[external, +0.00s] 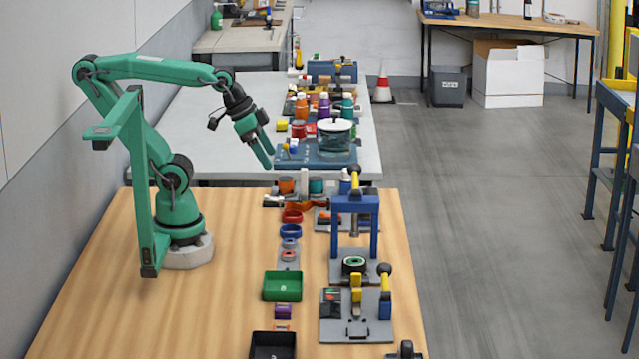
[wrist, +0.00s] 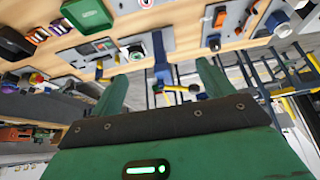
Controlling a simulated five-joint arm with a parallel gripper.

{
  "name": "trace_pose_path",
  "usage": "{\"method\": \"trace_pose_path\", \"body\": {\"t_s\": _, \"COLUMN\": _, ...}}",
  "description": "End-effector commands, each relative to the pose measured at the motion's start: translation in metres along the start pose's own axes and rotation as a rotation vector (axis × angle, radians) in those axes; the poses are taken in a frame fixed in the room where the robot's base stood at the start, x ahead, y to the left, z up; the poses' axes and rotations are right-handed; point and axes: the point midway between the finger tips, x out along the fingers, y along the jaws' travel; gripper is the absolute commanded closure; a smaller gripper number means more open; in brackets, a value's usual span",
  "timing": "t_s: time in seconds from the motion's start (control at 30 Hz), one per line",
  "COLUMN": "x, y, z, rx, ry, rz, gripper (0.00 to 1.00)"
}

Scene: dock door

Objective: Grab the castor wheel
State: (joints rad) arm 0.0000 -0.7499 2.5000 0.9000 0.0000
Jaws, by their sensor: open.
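I cannot pick out the castor wheel with certainty. A small black rounded part (external: 405,350) at the bottom edge of the external view could be it, but it is partly cut off. My gripper (external: 267,160) hangs open, pointing down, above the gap between the wooden bench and the grey table behind it. It is well apart from that black part. In the wrist view the two green fingers of my gripper (wrist: 162,80) are spread, with nothing held between them.
The wooden bench (external: 230,290) holds a green tray (external: 282,286), a black tray (external: 272,345), a blue press frame (external: 355,204) and a clamp fixture (external: 357,328). A glass pot (external: 334,140) stands on the grey table. The bench's left front is clear.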

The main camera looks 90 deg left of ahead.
Motion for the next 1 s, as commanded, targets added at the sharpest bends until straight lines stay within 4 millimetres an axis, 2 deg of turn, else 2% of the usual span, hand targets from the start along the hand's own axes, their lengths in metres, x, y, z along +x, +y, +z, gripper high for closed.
{"method": "trace_pose_path", "body": {"t_s": 0.27, "x": -0.009, "y": 0.0, "z": -0.005, "rx": 0.0, "ry": 0.002, "rz": 0.0, "gripper": 0.2}}
{"method": "trace_pose_path", "body": {"t_s": 0.57, "x": -0.046, "y": 0.0, "z": -0.027, "rx": 0.0, "ry": -0.002, "rz": 0.001, "gripper": 0.2}}
{"method": "trace_pose_path", "body": {"t_s": 0.87, "x": -0.045, "y": 0.01, "z": -0.059, "rx": -0.002, "ry": -0.081, "rz": 0.016, "gripper": 0.2}}
{"method": "trace_pose_path", "body": {"t_s": 1.0, "x": -0.042, "y": 0.017, "z": -0.081, "rx": -0.003, "ry": -0.129, "rz": 0.022, "gripper": 0.2}}
